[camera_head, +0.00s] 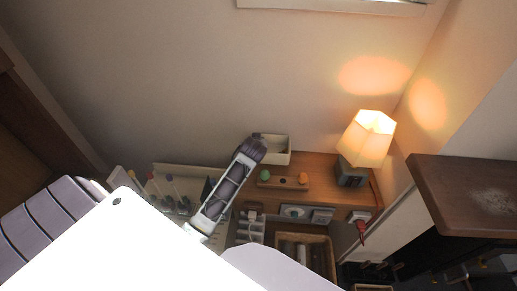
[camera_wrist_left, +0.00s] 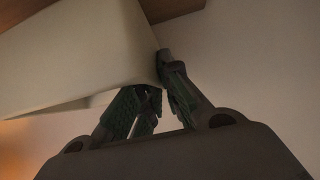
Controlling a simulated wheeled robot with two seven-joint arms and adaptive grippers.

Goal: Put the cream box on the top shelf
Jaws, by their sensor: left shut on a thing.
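The cream box (camera_head: 278,151) is an open-topped, pale box at the back left end of the wooden top shelf (camera_head: 328,163) in the head view. My left gripper (camera_head: 257,139) is at the box's left end, shut on its wall. In the left wrist view the box (camera_wrist_left: 75,58) fills the upper left and its edge lies between the fingers (camera_wrist_left: 152,92). A strip of wood (camera_wrist_left: 170,8) shows behind it at the top. I cannot tell whether the box's bottom touches the shelf. My right gripper is not in view.
A lit lamp (camera_head: 367,138) stands at the shelf's right end. A small wooden holder with egg-like pieces (camera_head: 284,181) lies in front of the box. A lower level has a basket (camera_head: 306,240) and small items. A dark wooden ledge (camera_head: 465,190) juts in at right.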

